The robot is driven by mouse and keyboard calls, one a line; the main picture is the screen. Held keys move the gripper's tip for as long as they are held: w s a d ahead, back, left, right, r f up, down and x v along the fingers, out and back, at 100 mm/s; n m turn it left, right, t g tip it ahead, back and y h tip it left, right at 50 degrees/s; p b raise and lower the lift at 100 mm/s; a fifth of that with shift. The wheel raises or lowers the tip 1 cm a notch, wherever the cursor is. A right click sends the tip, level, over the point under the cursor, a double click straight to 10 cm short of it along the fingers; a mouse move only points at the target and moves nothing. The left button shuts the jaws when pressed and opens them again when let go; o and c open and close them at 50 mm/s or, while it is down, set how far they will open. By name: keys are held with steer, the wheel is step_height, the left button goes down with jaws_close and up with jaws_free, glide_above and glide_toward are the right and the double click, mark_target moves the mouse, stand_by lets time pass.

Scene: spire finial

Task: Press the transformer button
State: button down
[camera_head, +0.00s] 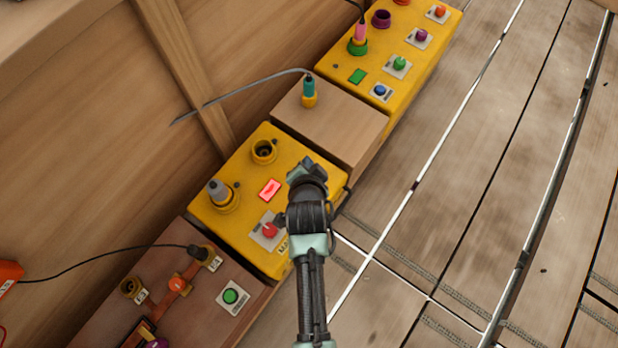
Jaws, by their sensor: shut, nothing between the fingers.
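A yellow box (235,240) sits in the middle of the row by the wooden wall. On its top are a red button (269,230) on a grey plate, a lit red rectangle (270,190), an empty yellow socket (263,151) and a grey plug (219,191) standing in another socket. A label beside the red button is partly hidden by my arm. I cannot read which button is the transformer button. My gripper (299,174) is over the right side of this box, shut and empty. Its fingertips are hard to make out, and I cannot tell its height above the box.
A brown box (208,305) with a green button (231,296) stands at the lower left. A wooden block (335,125) holds a teal plug (308,90). A longer yellow box (385,60) with several coloured buttons lies beyond. Cables cross the left side. Plank floor (480,190) is open at right.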

step_height(320, 180, down, 7)
steer(key=b, duration=0.6)
steer(key=shift+b, duration=0.35)
steer(key=shift+f+b, duration=0.45)
steer(key=shift+f, duration=0.35)
stand_by(0.8)
steer(key=shift+f, duration=0.4)
steer(key=shift+f+b, duration=0.35)
steer(key=shift+f, duration=0.1)
stand_by(0.7)
steer(key=shift+r, duration=0.15)
steer(key=shift+r+p, duration=0.7)
steer(key=shift+p, duration=0.25)
